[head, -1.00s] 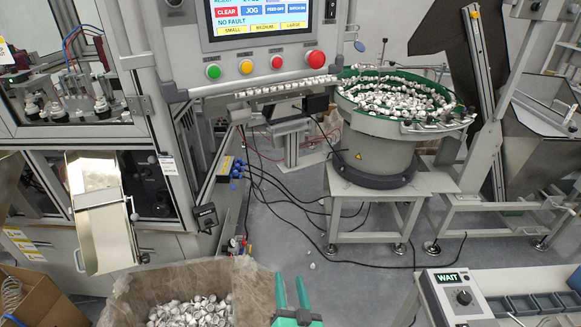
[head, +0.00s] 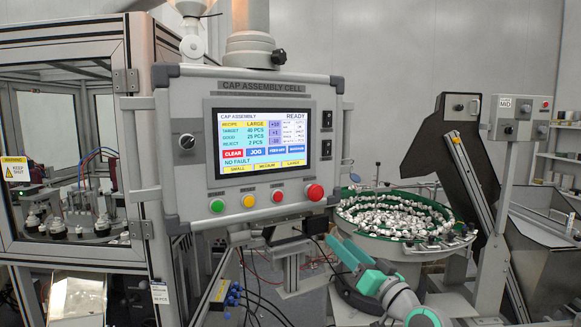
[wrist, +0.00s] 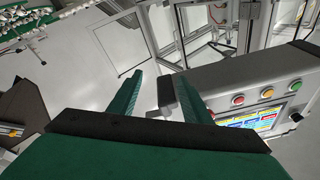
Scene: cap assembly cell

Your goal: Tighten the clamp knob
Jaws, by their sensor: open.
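My gripper (head: 340,242) is open and empty, in front of the lower right of the control panel (head: 160,120) in the head view. Its green fingers point up and left. In the wrist view my gripper (wrist: 160,76) has its fingers spread, with a dark block at the panel's corner (wrist: 166,93) showing between them; I cannot tell its distance. A round black knob (head: 187,141) sits on the panel's left face, clear of my gripper.
The panel's lit screen (head: 262,140) reads READY and NO FAULT, with coloured buttons (head: 265,198) below. A bowl feeder (head: 405,215) full of white caps stands right, behind my arm. A glazed cell (head: 65,170) stands left. Open floor shows in the wrist view (wrist: 90,75).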

